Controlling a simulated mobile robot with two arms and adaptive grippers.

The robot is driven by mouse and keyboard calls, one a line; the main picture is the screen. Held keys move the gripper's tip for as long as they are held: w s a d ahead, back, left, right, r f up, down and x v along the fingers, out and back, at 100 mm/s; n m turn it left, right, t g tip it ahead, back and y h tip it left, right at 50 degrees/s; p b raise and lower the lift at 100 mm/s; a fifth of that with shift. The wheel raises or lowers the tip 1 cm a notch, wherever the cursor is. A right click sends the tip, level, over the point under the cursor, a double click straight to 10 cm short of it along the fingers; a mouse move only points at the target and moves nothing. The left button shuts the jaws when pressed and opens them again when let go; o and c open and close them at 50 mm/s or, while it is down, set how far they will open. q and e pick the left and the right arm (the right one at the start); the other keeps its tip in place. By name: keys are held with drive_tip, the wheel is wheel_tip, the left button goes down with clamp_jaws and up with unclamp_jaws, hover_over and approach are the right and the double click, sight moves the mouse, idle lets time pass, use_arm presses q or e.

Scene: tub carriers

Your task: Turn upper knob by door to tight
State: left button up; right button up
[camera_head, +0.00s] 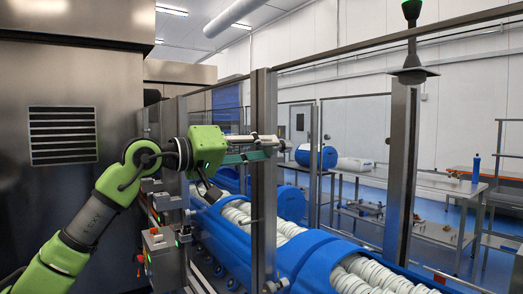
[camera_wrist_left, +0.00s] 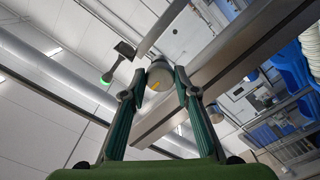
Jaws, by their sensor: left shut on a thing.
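The knob is hard to make out there. My right gripper is not in view.
A second round piece (camera_wrist_left: 216,113) sits further along the post in the left wrist view. Blue carriers (camera_head: 325,255) with stacked white tubs stand behind the posts. A control box (camera_head: 162,250) is below my left arm. A signal lamp (camera_head: 411,12) tops another post.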

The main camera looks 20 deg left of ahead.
use_arm(q)
drive_tip(key=shift+f, duration=0.1)
idle(0.3)
drive_tip(key=o, duration=1.1)
drive_tip(key=v, duration=1.2)
